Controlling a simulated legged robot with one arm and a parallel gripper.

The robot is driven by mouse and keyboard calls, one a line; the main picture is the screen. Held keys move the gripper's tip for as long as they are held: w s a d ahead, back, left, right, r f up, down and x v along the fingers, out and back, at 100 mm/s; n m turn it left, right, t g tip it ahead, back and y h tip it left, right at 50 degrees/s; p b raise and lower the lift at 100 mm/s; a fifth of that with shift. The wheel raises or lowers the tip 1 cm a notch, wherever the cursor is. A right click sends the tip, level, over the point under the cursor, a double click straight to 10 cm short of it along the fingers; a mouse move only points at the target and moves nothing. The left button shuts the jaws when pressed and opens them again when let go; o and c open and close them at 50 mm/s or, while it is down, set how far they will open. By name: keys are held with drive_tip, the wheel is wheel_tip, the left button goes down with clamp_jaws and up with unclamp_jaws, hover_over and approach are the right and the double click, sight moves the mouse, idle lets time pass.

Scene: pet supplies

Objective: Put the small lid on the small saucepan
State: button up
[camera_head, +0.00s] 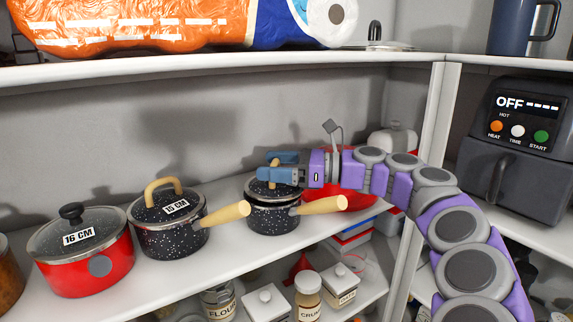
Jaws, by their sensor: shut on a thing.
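The small saucepan (274,218) is black with white speckles and a pale wooden handle (322,205) pointing right. It stands on the middle shelf. The small dark lid (258,188) is at its top, with a tan handle. My gripper (272,165) reaches in from the right and is shut on the lid's handle. The lid lies over the saucepan's rim. I cannot tell whether it rests fully on the rim or is slightly above it, as my gripper hides part of it.
A lidded speckled saucepan (168,232) marked 15 CM and a red pot (88,268) marked 16 CM stand to the left. A red pot (345,190) is behind my arm. A shelf post (440,130) and an air fryer (513,150) are at the right.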

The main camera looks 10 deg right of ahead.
drive_tip(key=shift+a, duration=1.25)
drive_tip(key=d, duration=0.5)
drive_tip(key=shift+d, duration=0.4)
drive_tip(key=a, duration=0.4)
drive_tip(key=shift+a, duration=0.1)
drive_tip(key=d, duration=0.3)
drive_tip(key=shift+d+f, duration=0.1)
drive_tip(key=shift+d, duration=0.15)
drive_tip(key=shift+d+f, duration=0.15)
drive_tip(key=shift+d, duration=0.25)
drive_tip(key=shift+a+f, duration=0.2)
drive_tip(key=shift+a, duration=1.5)
drive_tip(key=shift+d+f, duration=0.1)
drive_tip(key=shift+d, duration=0.8)
drive_tip(key=shift+a+f, duration=0.15)
drive_tip(key=shift+a, duration=0.25)
drive_tip(key=shift+c, duration=0.7)
